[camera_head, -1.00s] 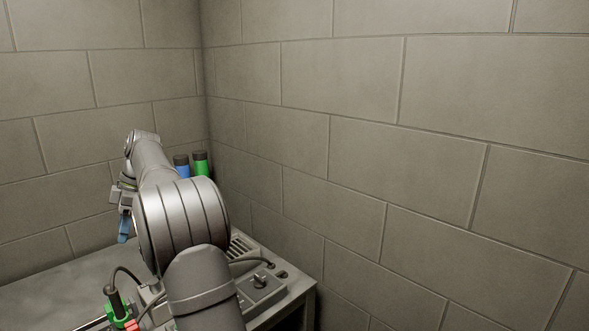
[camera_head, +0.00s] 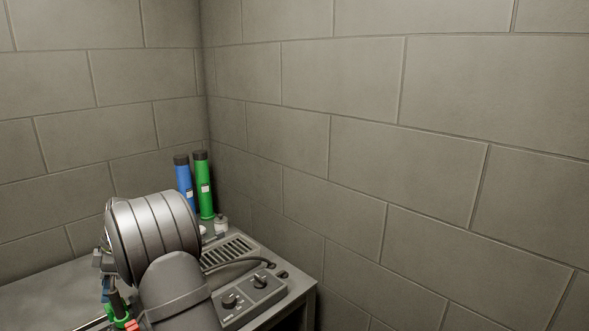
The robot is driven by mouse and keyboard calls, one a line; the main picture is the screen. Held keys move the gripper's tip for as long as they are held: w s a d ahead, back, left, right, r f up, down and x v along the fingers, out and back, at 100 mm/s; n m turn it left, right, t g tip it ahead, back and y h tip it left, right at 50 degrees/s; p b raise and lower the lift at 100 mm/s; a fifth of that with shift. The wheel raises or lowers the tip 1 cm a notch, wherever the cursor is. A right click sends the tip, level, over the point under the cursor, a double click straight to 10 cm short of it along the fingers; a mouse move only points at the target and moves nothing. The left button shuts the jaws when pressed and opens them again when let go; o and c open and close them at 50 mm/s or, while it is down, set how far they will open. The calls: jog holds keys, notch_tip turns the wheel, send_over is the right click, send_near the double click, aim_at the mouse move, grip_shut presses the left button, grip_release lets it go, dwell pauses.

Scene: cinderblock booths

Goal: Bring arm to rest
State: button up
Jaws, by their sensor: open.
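My gripper (camera_head: 105,287) is at the lower left, low over the left part of the table, with a blue fingertip pointing down. It is open, and I see nothing held in it. My own large grey arm joint and link stand in front and hide most of the gripper and wrist. The arm is folded in close to the camera.
A grey table (camera_head: 45,287) stands against the block walls. Blue (camera_head: 184,178) and green (camera_head: 203,186) black-capped tubes stand upright in the back corner. A control box with knobs (camera_head: 252,294), a vent grille (camera_head: 229,252) and a red and green tool (camera_head: 124,321) are near the arm.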

jog(key=s+a, duration=0.3)
jog(key=s, duration=0.1)
jog(key=s+a+r, duration=0.1)
jog(key=a, duration=0.1)
jog(key=shift+s+a, duration=0.35)
jog(key=shift+s, duration=0.05)
jog(key=d+r+m, duration=0.2)
jog(key=r, duration=0.5)
jog(key=w+d+r+m+h, duration=0.1)
jog(key=d+r+m, duration=0.1)
jog(key=r, duration=0.6)
jog(key=shift+m+t, duration=0.3)
jog(key=shift+m, duration=0.3)
jog(key=shift+w+h, duration=0.1)
jog(key=shift+h, duration=0.2)
